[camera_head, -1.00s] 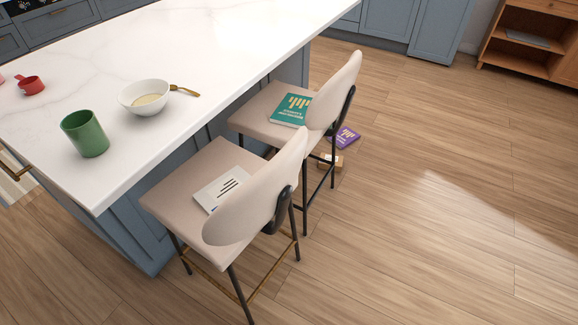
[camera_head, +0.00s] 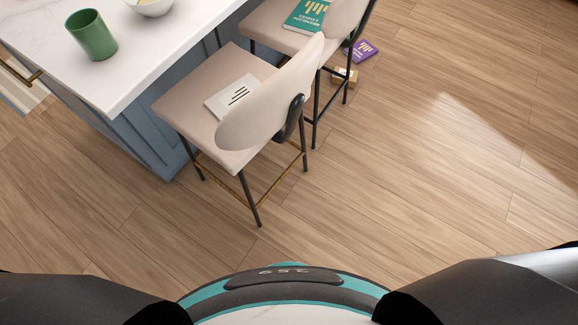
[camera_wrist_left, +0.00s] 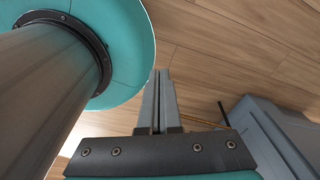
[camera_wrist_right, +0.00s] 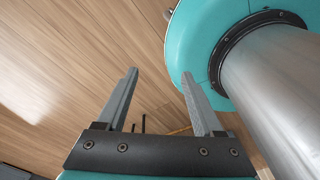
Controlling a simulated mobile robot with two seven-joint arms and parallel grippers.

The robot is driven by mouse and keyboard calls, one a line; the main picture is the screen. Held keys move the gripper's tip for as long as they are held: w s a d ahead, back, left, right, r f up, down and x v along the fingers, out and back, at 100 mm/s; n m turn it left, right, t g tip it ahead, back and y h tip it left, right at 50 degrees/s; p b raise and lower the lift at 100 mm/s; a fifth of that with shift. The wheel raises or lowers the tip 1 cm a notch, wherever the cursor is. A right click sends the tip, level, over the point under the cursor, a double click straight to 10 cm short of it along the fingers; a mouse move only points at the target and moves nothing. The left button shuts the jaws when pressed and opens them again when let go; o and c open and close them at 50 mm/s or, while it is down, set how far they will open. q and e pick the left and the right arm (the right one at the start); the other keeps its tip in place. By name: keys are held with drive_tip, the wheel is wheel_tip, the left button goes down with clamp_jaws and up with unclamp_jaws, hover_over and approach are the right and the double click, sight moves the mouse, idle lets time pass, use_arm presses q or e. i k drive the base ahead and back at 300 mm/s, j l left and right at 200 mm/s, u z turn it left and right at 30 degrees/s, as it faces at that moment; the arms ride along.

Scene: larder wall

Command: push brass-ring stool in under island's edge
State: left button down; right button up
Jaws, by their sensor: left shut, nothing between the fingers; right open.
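The brass-ring stool (camera_head: 190,100) is the nearer one in the head view, with a beige seat, rounded back, black legs and a brass foot rail. Its front edge is beside the white-topped island (camera_head: 135,55), and its back faces right. A white book (camera_head: 231,97) lies on its seat. My left gripper (camera_wrist_left: 160,78) is shut and empty above the floor; a brass rail and dark leg show beyond it. My right gripper (camera_wrist_right: 160,73) is open and empty, with a brass rail (camera_wrist_right: 180,131) beyond its fingers. Neither gripper shows in the head view.
A second beige stool (camera_head: 262,29) stands just behind, a teal book (camera_head: 307,15) on it. A purple book (camera_head: 361,50) and small cardboard box (camera_head: 346,75) lie on the floor beside it. A green cup (camera_head: 92,35) and white bowl (camera_head: 150,6) stand on the island. Floor at right is clear.

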sight(259, 117)
drive_tip(key=i+l+u, duration=0.2)
drive_tip(key=u, duration=0.2)
drive_tip(key=i+l+u, duration=0.15)
drive_tip(key=l+u, duration=0.2)
drive_tip(key=i+l+u, duration=0.1)
drive_tip(key=l+u, duration=0.3)
drive_tip(key=i+l, duration=0.1)
drive_tip(key=l, duration=0.5)
drive_tip(key=i+l+u, duration=0.1)
drive_tip(key=l, duration=0.5)
drive_tip(key=i+l, duration=0.1)
drive_tip(key=l, duration=0.5)
